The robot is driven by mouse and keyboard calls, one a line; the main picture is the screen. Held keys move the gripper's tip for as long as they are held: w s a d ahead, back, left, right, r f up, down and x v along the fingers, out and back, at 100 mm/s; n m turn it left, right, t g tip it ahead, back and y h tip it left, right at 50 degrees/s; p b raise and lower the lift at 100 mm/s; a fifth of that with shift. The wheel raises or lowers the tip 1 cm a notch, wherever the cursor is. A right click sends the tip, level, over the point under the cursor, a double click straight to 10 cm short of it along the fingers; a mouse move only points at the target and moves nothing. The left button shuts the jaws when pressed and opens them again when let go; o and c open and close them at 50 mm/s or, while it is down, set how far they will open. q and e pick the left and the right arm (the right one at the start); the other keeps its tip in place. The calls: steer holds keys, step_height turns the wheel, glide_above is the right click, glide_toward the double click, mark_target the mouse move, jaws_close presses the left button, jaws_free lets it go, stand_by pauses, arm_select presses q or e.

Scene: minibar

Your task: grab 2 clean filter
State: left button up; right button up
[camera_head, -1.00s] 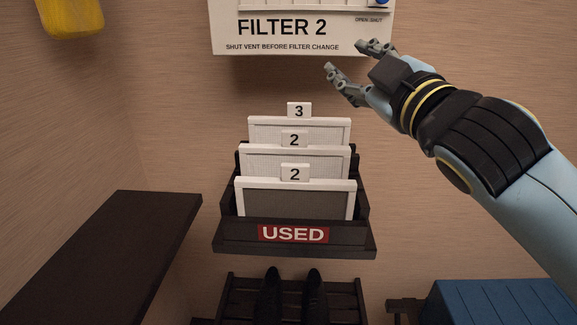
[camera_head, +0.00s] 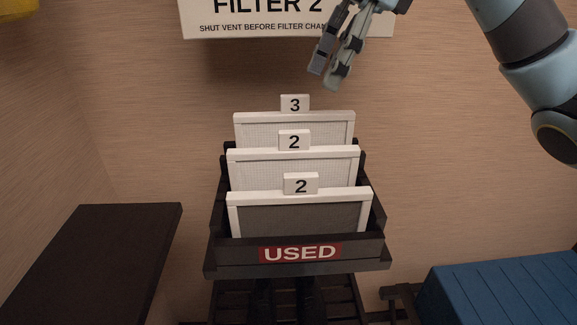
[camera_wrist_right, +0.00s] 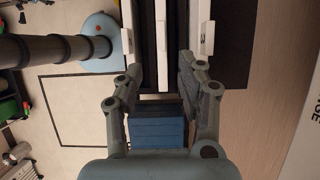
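Three framed filters stand upright in the dark rack labelled USED (camera_head: 225,266). The middle filter, tagged 2, has a pale, clean-looking mesh (camera_head: 293,172). The front filter, also tagged 2, has a dark grey mesh (camera_head: 300,215). The rear filter, tagged 3, has a pale mesh (camera_head: 294,131). My right gripper (camera_head: 327,76) is in the air above and slightly right of the tags, pointing down. In the wrist view my right gripper (camera_wrist_right: 158,78) is open and empty, with white filter edges (camera_wrist_right: 160,45) beyond its fingertips. My left gripper is not in view.
The FILTER 2 vent panel (camera_head: 250,26) is on the wall above the rack, partly behind my right gripper. A dark surface (camera_head: 105,255) is at the left and a blue ridged box (camera_head: 505,290) at the lower right. A yellow object (camera_head: 15,8) is at the upper left.

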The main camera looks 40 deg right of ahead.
mark_target(297, 130)
steer(key=x, duration=0.4)
steer(key=shift+f, duration=0.15)
steer(key=x, duration=0.6)
steer(key=shift+w+a, duration=0.15)
steer(key=shift+w, duration=0.15)
jaws_close()
